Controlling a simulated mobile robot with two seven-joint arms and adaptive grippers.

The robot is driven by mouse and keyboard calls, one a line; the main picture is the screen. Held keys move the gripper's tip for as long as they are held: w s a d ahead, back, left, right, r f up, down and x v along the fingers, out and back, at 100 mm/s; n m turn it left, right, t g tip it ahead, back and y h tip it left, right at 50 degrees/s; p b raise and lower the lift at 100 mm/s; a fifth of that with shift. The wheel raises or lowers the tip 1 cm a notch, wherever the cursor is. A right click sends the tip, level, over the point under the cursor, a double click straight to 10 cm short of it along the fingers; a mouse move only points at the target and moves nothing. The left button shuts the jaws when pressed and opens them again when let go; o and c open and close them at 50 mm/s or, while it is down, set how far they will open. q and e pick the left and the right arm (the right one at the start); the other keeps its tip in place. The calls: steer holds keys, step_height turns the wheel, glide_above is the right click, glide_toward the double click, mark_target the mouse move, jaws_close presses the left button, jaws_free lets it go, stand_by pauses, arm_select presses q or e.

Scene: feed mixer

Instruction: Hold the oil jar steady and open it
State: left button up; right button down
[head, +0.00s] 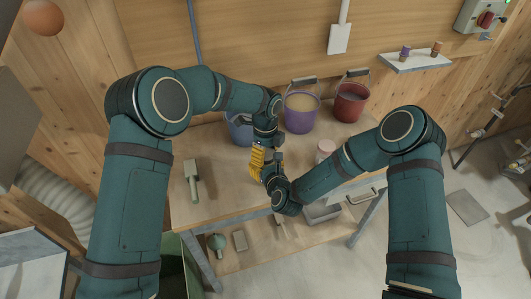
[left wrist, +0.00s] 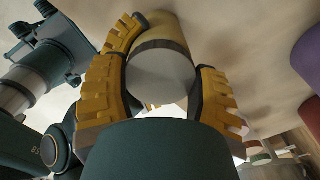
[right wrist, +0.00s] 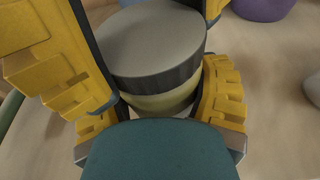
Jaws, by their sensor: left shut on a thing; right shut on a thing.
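The oil jar has a flat grey lid with a darker rim and a pale yellowish body. In the right wrist view its lid (right wrist: 150,38) faces up, with the body (right wrist: 165,103) below. My left gripper (head: 257,156) reaches down from above, its yellow fingers on both sides of the lid. In the left wrist view the lid (left wrist: 160,75) faces the camera between those fingers. My right gripper (right wrist: 160,110) comes in from the right and is shut around the body below the lid. In the head view the grippers mostly hide the jar.
A blue bucket (head: 238,131), a purple bucket (head: 300,117) and a red bucket (head: 350,103) stand along the back of the wooden table (head: 225,190). A pink jar (head: 326,148) stands near my right forearm. A scoop-like tool (head: 191,180) lies at the left.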

arm_select(q)
steer(key=o, duration=1.3)
steer(key=shift+c, duration=0.2)
steer(key=shift+o, duration=0.2)
steer(key=shift+r, duration=2.3)
steer(key=shift+r+n, duration=0.6)
steer(key=shift+r, duration=1)
steer(key=shift+f, duration=3.9)
